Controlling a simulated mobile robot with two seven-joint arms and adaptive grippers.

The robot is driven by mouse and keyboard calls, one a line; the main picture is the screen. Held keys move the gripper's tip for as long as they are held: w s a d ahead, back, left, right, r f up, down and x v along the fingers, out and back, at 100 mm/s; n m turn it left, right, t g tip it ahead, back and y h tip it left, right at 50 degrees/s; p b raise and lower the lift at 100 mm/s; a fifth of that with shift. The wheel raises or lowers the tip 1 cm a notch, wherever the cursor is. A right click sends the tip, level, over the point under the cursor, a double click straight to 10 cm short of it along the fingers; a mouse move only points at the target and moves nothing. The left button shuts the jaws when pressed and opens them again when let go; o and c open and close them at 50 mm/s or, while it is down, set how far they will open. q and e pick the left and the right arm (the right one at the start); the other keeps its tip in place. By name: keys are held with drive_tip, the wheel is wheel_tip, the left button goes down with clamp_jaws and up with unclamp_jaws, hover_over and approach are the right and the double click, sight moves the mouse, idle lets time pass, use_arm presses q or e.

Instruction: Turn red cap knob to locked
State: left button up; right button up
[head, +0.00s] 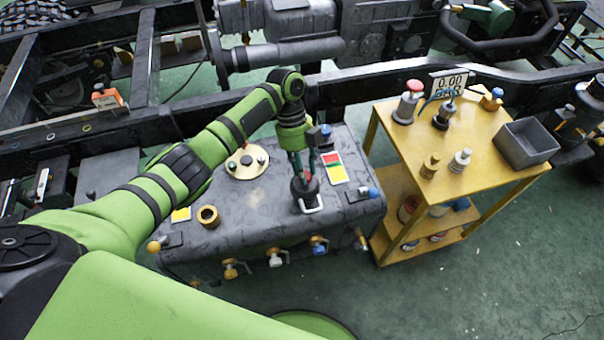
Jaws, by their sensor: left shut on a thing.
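My left gripper (304,172) reaches down from above onto the grey tank (250,215). It is shut on a dark knob (305,192) on the tank's top, near its right end. A pale loop-shaped handle (312,207) shows at the knob's front. The fingers hide the knob's upper part, so its red cap and exact turn angle cannot be told. A label plate with red, green and yellow fields (334,168) lies just right of the knob. My right gripper is not in view.
A round cream flange (247,163) and a brass ring (208,216) sit left on the tank. Several small valves line its front. A yellow cart (490,140) at right carries a red-topped fitting (408,105), a grey bin (525,145) and a display (449,83). Chassis rails run behind.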

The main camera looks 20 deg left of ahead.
use_arm(q)
drive_tip(key=shift+w+d+m+y+b, duration=0.15)
drive_tip(key=shift+m+y+b, duration=0.15)
drive_tip(key=shift+m+b, duration=0.65)
drive_tip(key=shift+m+g, duration=0.25)
drive_tip(key=shift+g, duration=0.05)
drive_tip(key=o, duration=1.1)
drive_tip(key=shift+d, duration=0.1)
drive_tip(key=v, duration=1.2)
